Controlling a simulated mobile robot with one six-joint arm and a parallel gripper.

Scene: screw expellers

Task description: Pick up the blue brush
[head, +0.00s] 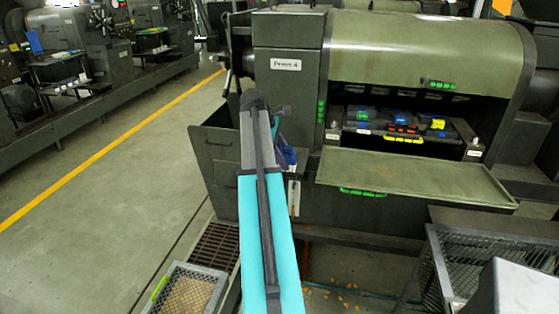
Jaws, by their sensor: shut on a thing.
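The blue thing is close in front of the machine's dark front. Its full shape and the fingertips are hidden, and I cannot tell whether it touches the machine.
An open machine bay (400,128) at right holds blue, red and yellow items. A flat tray (415,178) juts out below it. A mesh crate (190,290) stands at bottom left, a mesh cage (460,262) at bottom right. The floor at left is clear.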

